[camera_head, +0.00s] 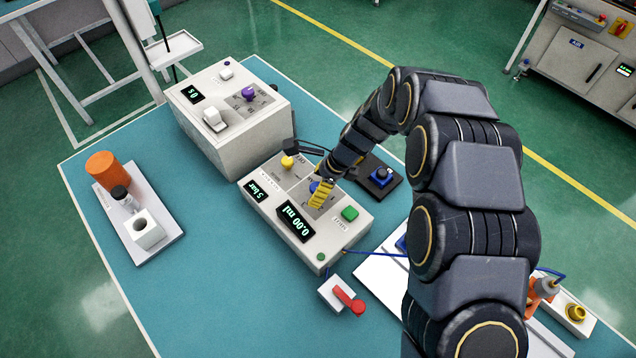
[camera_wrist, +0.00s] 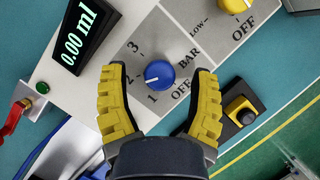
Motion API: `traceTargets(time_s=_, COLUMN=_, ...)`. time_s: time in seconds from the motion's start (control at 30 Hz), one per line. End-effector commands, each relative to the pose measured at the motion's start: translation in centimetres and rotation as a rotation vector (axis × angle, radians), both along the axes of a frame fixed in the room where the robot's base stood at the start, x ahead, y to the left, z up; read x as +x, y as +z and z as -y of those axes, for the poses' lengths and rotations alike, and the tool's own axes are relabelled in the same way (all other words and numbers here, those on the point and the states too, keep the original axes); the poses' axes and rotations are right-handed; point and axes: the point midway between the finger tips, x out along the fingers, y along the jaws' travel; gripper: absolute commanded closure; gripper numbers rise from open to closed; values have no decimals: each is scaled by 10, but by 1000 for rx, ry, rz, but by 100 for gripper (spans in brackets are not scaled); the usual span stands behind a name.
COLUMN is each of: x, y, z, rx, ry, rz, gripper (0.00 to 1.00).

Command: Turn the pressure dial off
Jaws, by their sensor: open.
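The pressure dial is a round blue knob (camera_wrist: 159,75) on a grey panel marked BAR, with 1, 2, 3 and OFF around it. A short pale mark on the knob points left, toward the low numbers; I cannot tell exactly which. My gripper (camera_wrist: 159,70) has its two yellow fingers open, one on each side of the knob, with visible gaps in the wrist view. In the head view my gripper (camera_head: 321,194) is above the dial on the white control box (camera_head: 325,243) and mostly hides it. The box's larger display (camera_head: 296,222) reads 0.00 ml.
A yellow knob (camera_head: 288,162) and a green button (camera_head: 350,213) flank the dial on the box. A taller white box (camera_head: 240,140) stands behind it. A red lever (camera_head: 348,300) is in front.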

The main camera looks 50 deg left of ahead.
Motion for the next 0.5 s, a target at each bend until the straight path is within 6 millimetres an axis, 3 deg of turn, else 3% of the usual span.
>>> traceTargets(time_s=0.03, x=0, y=0, z=0, rx=0, ry=0, rz=0, gripper=40)
traceTargets(time_s=0.07, x=0, y=0, z=0, rx=0, ry=0, rz=0, gripper=48)
traceTargets(time_s=0.1, x=0, y=0, z=0, rx=0, ry=0, rz=0, gripper=65)
traceTargets(time_s=0.2, x=0, y=0, z=0, rx=0, ry=0, rz=0, gripper=100)
traceTargets(time_s=0.5, x=0, y=-1, z=0, rx=-1, ry=0, rz=0, gripper=100)
